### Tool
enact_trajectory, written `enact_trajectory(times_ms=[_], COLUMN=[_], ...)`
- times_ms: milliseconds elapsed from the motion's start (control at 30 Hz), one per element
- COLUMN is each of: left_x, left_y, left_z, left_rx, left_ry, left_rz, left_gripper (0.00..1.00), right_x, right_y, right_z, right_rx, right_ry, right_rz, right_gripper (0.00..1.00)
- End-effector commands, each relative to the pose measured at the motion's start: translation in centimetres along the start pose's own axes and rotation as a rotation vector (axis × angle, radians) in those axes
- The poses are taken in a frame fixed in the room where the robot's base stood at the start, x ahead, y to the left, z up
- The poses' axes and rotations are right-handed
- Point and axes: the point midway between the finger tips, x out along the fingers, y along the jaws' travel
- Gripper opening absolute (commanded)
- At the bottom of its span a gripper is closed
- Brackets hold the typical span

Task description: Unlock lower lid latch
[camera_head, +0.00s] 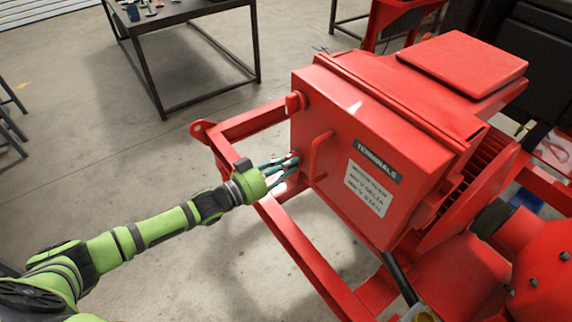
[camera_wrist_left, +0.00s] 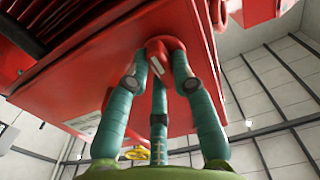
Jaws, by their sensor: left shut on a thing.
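The red terminal box has a lid (camera_head: 350,190) with a "TERMINALS" label and a bar handle (camera_head: 320,155). An upper latch (camera_head: 293,102) sits on the lid's left edge. My left gripper (camera_head: 285,163) is at the lower part of that same edge, and its fingers mostly hide the lower latch there. In the left wrist view the lower latch (camera_wrist_left: 163,48) is a small red knob with a pale mark. The teal fingers of my left gripper (camera_wrist_left: 160,66) close around it from both sides. My right gripper is not in view.
The box stands on a red skid frame (camera_head: 310,260), whose rails run below and left of my left gripper. A finned red motor (camera_head: 480,175) is at the right. A dark workbench (camera_head: 185,12) stands at the back left. The floor between is clear.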

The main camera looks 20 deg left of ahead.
Motion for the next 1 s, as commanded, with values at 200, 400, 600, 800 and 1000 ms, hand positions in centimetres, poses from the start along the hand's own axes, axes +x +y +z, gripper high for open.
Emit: enact_trajectory(times_ms=[200,400,600,800,1000], left_x=[0.0,0.0,-0.1,-2.4,-6.8], left_y=[0.0,0.0,0.0,0.0,0.1], left_z=[0.0,0.0,0.0,0.2,0.2], left_rx=[-0.004,-0.003,-0.002,-0.003,-0.003], left_ry=[0.0,0.0,0.0,-0.004,-0.006], left_rz=[0.0,0.0,0.0,-0.001,0.0], left_gripper=[0.29,0.49,0.49,0.49,0.49], right_x=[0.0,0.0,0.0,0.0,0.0], right_y=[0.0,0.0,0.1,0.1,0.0], right_z=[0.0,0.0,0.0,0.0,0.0], right_rx=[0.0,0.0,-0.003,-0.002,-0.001], right_ry=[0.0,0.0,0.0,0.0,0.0], right_rz=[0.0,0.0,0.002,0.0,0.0], right_gripper=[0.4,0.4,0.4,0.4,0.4])
